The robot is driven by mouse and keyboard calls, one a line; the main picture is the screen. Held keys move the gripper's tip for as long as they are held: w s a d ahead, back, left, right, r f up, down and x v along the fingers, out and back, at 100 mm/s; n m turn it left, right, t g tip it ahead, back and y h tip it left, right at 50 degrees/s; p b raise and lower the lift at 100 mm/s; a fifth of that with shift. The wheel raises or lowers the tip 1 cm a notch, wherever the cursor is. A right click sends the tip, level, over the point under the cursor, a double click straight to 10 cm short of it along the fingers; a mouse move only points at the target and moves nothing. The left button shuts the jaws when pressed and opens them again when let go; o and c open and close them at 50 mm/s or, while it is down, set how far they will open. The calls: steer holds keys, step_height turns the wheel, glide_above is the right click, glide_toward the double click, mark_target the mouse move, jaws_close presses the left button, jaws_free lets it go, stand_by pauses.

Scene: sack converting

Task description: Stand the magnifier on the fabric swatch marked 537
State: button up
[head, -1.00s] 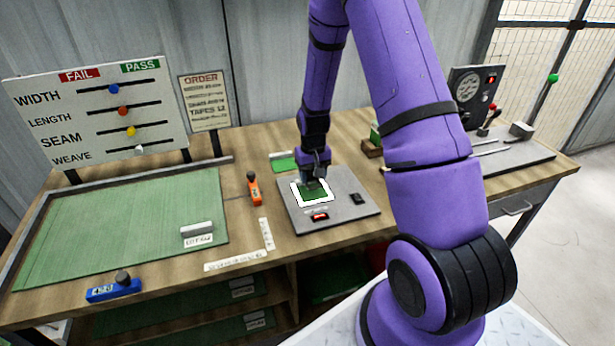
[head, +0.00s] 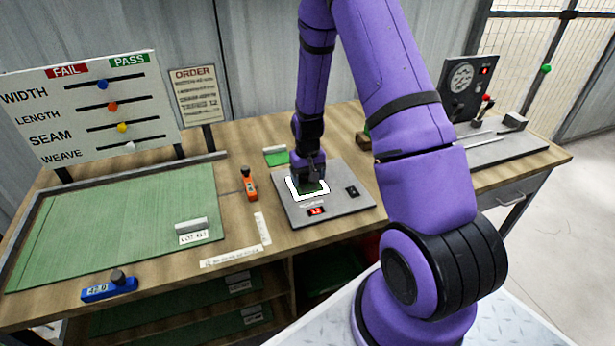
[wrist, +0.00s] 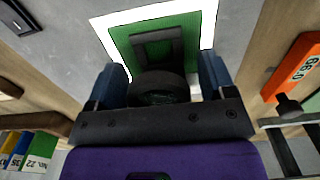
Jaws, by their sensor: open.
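The magnifier, a dark piece with a square frame (wrist: 157,47) and a round part, is upright on a green fabric swatch (wrist: 182,27) in the wrist view. The swatch lies on a white square; no number can be read on it. My gripper (wrist: 163,82) is open, with one finger on each side of the magnifier's round part and a small gap visible on the right. In the head view my gripper (head: 307,180) is low over the white square and hides most of the magnifier and swatch.
The white square is on a grey scale (head: 345,205) with a red display. Another green piece (head: 276,157) lies behind. A green mat (head: 120,225) covers the left bench.

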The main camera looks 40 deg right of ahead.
steer(key=shift+r, duration=0.15)
step_height(320, 180, up, 12)
steer(key=shift+r, duration=0.1)
steer(key=s+a+r+n+t, duration=0.1)
steer(key=s+a+r, duration=0.3)
steer(key=r, duration=0.5)
steer(key=s+a+r+t, duration=0.1)
steer(key=s+a+r, duration=0.25)
steer(key=r, duration=0.65)
steer(key=s+a+r+t, duration=0.1)
steer(key=s+a+r, duration=0.1)
steer(key=s, duration=0.4)
steer(key=s+a+r+n+t, duration=0.1)
steer(key=s+r, duration=0.3)
steer(key=s, duration=0.2)
steer(key=s+a+r+n+t, duration=0.1)
steer(key=s+a+r, duration=0.1)
steer(key=s, duration=0.5)
steer(key=shift+a+r, duration=0.3)
steer(key=shift+r, duration=0.55)
